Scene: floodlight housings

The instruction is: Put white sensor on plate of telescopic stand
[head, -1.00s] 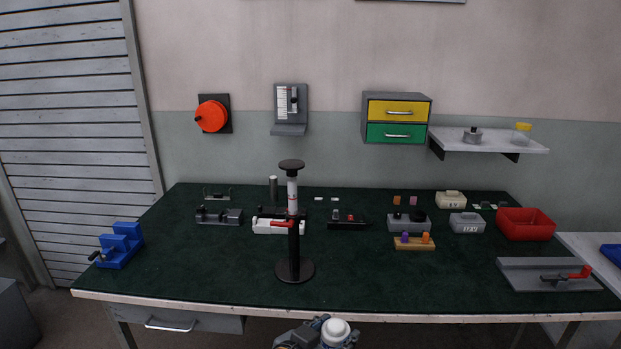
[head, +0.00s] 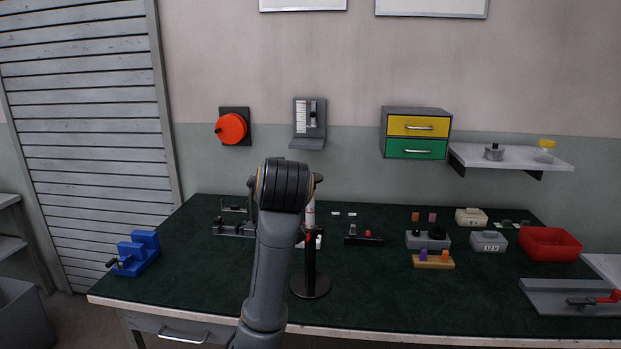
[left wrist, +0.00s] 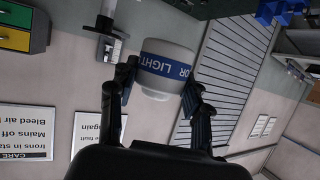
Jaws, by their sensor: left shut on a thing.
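The white sensor (left wrist: 168,54), a rounded white piece with a blue lettered band, is between the fingers of my left gripper (left wrist: 161,76) in the left wrist view. The gripper is shut on it. In the head view my left arm rises in front of the telescopic stand and hides the sensor and most of the plate. Whether the sensor is over the plate, I cannot tell. My right gripper is not in view.
On the green bench stand a blue vise (head: 137,252) at left, a red bin (head: 550,244) at right, and a wooden block (head: 433,262) with pegs. Several small fixtures line the back. A drawer box (head: 416,133) and shelf (head: 510,160) are on the wall. The front middle-right is clear.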

